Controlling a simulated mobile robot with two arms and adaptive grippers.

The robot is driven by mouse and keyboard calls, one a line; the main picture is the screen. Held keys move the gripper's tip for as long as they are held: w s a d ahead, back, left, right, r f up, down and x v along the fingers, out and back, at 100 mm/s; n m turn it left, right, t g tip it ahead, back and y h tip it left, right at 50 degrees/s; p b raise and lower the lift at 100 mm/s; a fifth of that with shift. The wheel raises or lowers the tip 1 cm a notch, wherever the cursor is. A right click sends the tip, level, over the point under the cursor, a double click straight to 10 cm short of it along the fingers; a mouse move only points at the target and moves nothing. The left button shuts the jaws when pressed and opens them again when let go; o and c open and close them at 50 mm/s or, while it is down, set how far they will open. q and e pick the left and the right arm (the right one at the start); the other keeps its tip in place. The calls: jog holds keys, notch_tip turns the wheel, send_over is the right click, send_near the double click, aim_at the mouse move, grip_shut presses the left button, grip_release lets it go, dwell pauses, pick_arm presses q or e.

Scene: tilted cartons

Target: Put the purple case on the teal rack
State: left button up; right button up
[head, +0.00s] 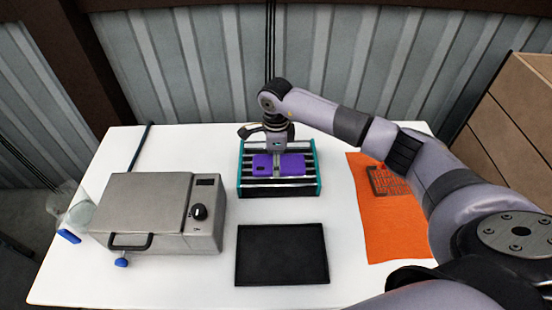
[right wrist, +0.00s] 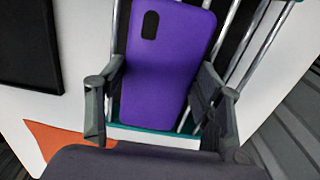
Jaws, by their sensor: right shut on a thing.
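The purple case (head: 278,165) is a flat phone case with a dark camera cut-out. It lies over the bars of the teal rack (head: 319,170), which has teal side walls and metal rods. My right gripper (head: 278,153) reaches down over the rack and is shut on the case. In the right wrist view the case (right wrist: 165,65) sits between the two fingers (right wrist: 160,105), with the rack's rods (right wrist: 262,45) behind it. Whether the case touches the rods is hard to tell. My left gripper is not in view.
A grey metal appliance (head: 140,208) with a knob and handle stands at the left. A black tray (head: 282,256) lies in front of the rack. An orange cloth (head: 385,225) with a brown grid piece (head: 385,181) is at the right. White table shows between them.

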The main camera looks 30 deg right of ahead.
jog(key=shift+f, duration=0.5)
jog(key=shift+f, duration=0.1)
jog(key=o, duration=1)
